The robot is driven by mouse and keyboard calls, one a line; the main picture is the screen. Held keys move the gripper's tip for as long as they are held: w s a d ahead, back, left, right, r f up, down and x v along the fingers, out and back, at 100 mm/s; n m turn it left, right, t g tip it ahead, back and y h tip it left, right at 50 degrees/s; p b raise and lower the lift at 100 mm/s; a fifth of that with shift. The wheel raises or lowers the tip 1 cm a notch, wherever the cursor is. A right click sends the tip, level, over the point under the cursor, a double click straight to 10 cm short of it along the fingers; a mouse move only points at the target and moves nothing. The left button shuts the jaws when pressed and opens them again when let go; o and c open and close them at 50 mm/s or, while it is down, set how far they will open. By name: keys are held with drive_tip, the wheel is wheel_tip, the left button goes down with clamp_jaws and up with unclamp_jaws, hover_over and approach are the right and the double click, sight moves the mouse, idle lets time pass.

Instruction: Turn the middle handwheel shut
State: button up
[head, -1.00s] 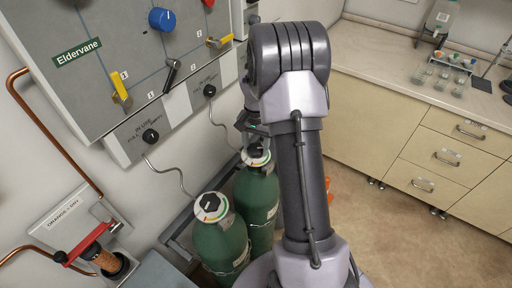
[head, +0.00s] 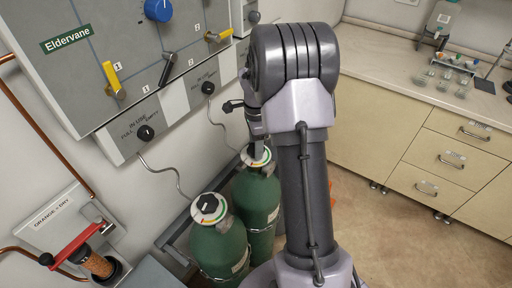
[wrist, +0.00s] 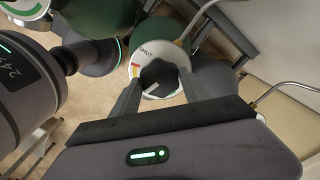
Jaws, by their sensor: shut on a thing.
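Two green cylinders show in the head view, each topped by a white disc with a coloured band and a black handwheel. The front one (head: 220,245) has its handwheel (head: 208,204) in clear view. My gripper (head: 257,156) is down at the handwheel of the cylinder behind it (head: 259,205), which I take as the middle one. In the wrist view my gripper's fingers (wrist: 160,90) stand on both sides of this black handwheel (wrist: 159,73) and are shut on it. Its white mark points to the lower left. The word SHUT (wrist: 145,48) is at the disc's top.
The grey Eldervane panel (head: 110,60) with yellow and black levers is on the wall at left. Thin hoses (head: 165,168) run from it toward the cylinders. Beige drawers (head: 440,150) stand at right, with open floor before them. My arm hides the area behind it.

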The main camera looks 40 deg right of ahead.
drive_tip(key=m+b, duration=0.2)
drive_tip(key=m, duration=0.4)
drive_tip(key=shift+m+b, duration=0.3)
drive_tip(key=shift+b, duration=0.05)
drive_tip(key=m+b, duration=0.2)
drive_tip(key=m, duration=0.3)
drive_tip(key=shift+m, duration=0.3)
drive_tip(key=o, duration=1.4)
drive_tip(key=shift+c, duration=0.2)
drive_tip(key=shift+r, duration=0.1)
wheel_tip(320, 180, up, 17)
drive_tip(key=p, duration=0.6)
drive_tip(key=shift+r, duration=0.15)
